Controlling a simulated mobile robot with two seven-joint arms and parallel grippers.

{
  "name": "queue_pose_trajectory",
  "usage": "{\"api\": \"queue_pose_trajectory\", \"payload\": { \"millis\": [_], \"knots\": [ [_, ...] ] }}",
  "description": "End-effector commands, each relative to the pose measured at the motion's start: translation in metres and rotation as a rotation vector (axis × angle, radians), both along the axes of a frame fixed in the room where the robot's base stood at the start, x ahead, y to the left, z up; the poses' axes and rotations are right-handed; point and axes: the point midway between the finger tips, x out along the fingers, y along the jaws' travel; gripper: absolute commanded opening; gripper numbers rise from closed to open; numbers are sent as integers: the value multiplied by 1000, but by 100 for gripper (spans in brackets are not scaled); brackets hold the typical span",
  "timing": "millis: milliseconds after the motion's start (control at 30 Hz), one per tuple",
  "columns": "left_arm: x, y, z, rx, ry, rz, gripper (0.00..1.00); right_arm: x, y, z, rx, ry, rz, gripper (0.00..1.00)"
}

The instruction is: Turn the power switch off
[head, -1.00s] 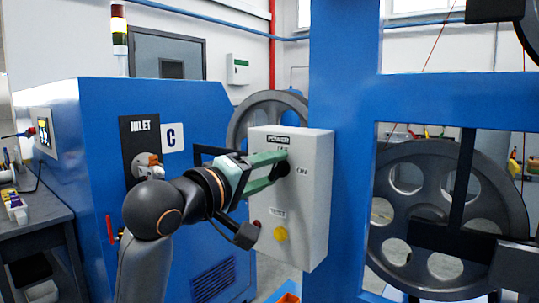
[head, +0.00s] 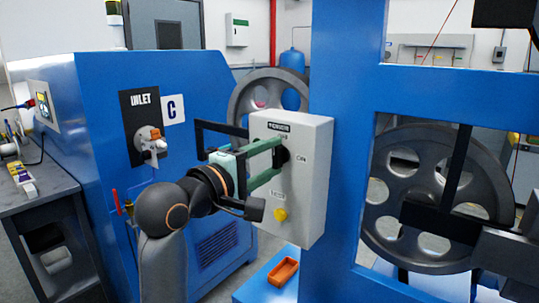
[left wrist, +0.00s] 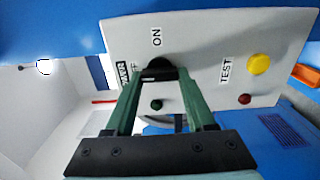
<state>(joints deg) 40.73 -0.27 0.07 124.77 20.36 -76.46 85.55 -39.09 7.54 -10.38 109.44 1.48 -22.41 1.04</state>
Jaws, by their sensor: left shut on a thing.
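A grey control box (head: 305,205) with a POWER label (head: 278,127) is fixed beside a blue post. The black power switch knob (head: 285,156) is on its front, largely covered by my left gripper (head: 281,157). The gripper's green fingers are shut on the knob. In the left wrist view the fingertips (left wrist: 160,76) close on the dark round knob (left wrist: 160,63). The ON label (left wrist: 156,37) shows beside it; the OFF label is mostly hidden, and I cannot tell which way the knob points.
A yellow button (head: 280,214) sits low on the box, with a red lamp (left wrist: 245,98) near it. A blue INLET cabinet (head: 95,130) stands left. A large pulley wheel (head: 385,215) is right, behind the blue frame. An orange tray (head: 283,272) lies below.

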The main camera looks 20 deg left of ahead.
Motion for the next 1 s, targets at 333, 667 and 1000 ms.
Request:
{"api": "queue_pose_trajectory", "payload": {
  "millis": [333, 667, 1000],
  "knots": [
    [0, 0, -1, -4, 3, 0, 60, 1, 1, 1, 3, -2, 1, 50],
    [0, 0, 0, -2, 1, -1, 85, 2, 2, 2, 3, -4, 3, 50],
    [-16, 6, 0, -2, -2, 0, 85, 2, 2, 1, 4, -4, 3, 50]
  ]
}}
